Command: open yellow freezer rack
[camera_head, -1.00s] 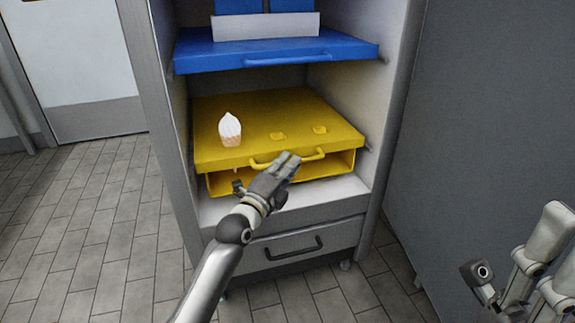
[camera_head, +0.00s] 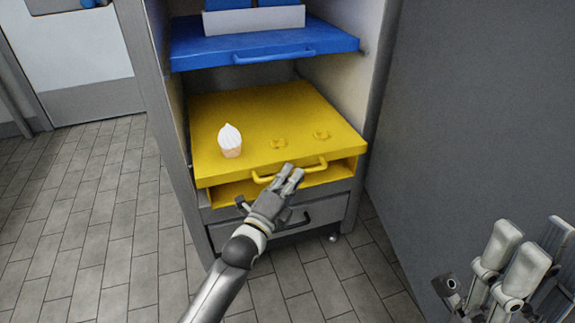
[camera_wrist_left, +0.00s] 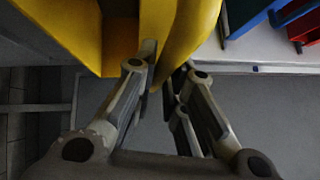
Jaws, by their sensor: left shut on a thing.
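The yellow freezer rack (camera_head: 270,112) is a flat tray that sticks out of the front of the grey cabinet. A white-topped cone (camera_head: 230,141) stands upright on its left part, and two yellow holders (camera_head: 321,135) are to the right. A yellow handle (camera_head: 316,166) runs along the rack's front edge. My left gripper (camera_head: 291,171) is at the middle of this handle and shut on it. In the left wrist view the fingers (camera_wrist_left: 165,75) close around a yellow part.
A blue rack (camera_head: 200,57) with its own handle sits above, carrying a white box (camera_head: 254,20). A grey drawer (camera_head: 325,211) with a dark handle is below. A grey wall (camera_head: 470,110) stands right; tiled floor (camera_head: 90,210) is free at left.

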